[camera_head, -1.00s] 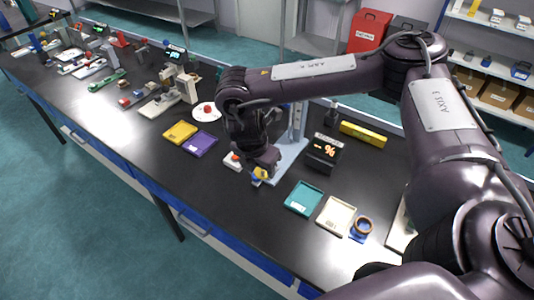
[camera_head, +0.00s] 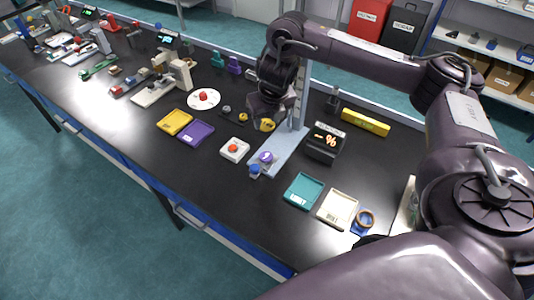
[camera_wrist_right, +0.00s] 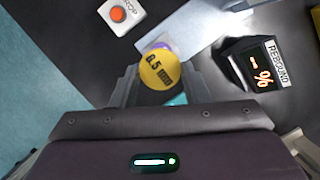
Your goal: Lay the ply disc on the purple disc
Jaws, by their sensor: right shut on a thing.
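The ply disc (camera_head: 267,125) is a yellow disc. It also shows in the right wrist view (camera_wrist_right: 159,70), with "6.5" and smaller print on its face. My right gripper (camera_head: 269,117) is shut on it and holds it in the air near the rebound stand. The purple disc (camera_head: 266,157) rests on the stand's pale blue base plate (camera_head: 287,147). It is below and apart from the ply disc in the head view. In the right wrist view, the purple disc (camera_wrist_right: 163,45) is partly hidden behind the ply disc. My left gripper is not in view.
The dark rebound display (camera_head: 325,143) stands right of the base plate. A white box with a red button (camera_head: 234,150) is at its left, and a blue knob (camera_head: 254,170) at its front. Teal (camera_head: 303,191) and cream (camera_head: 338,209) trays lie at right.

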